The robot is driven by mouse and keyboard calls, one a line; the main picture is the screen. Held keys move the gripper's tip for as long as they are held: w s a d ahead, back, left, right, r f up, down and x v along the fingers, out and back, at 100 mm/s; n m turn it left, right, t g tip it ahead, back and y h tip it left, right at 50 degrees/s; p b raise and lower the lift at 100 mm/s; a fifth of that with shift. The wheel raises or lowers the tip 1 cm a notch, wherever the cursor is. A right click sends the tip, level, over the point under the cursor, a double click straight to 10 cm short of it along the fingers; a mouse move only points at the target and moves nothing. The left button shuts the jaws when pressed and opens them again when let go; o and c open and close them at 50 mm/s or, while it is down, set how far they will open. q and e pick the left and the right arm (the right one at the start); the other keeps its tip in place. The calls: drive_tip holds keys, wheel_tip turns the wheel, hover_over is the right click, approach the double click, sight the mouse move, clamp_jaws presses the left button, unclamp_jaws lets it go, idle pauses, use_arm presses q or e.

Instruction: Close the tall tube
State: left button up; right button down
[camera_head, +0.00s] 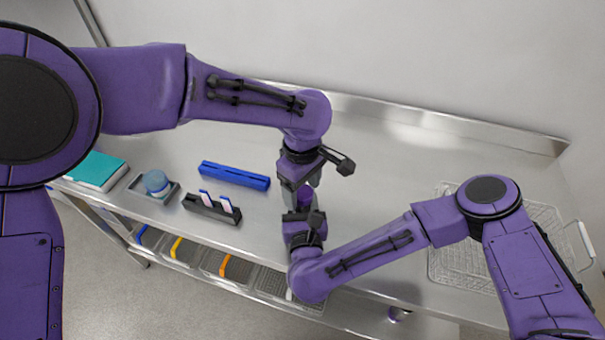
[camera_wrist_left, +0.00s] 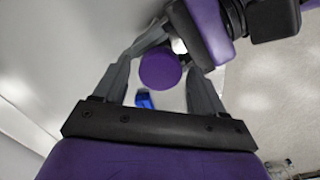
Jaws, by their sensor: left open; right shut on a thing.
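A round purple cap (camera_wrist_left: 160,69) shows between the spread fingers of my left gripper (camera_wrist_left: 158,78) in the left wrist view. In the head view the purple cap (camera_head: 305,196) is partly hidden by my left gripper (camera_head: 301,190), which points down over it from above. My right gripper (camera_head: 303,213) is just below and in front, shut on a pale thing (camera_wrist_left: 179,46), apparently the tall tube, mostly hidden by the fingers. The cap is at the tube's end; I cannot tell whether it is seated.
A blue bar block (camera_head: 234,176), a black rack (camera_head: 211,209) with pale upright pieces, a blue-lidded jar (camera_head: 156,183) and a teal-topped box (camera_head: 97,170) stand left on the steel table. A wire basket (camera_head: 458,262) is at right. The table's back middle is clear.

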use_arm(q)
drive_tip(key=shift+f, duration=0.35)
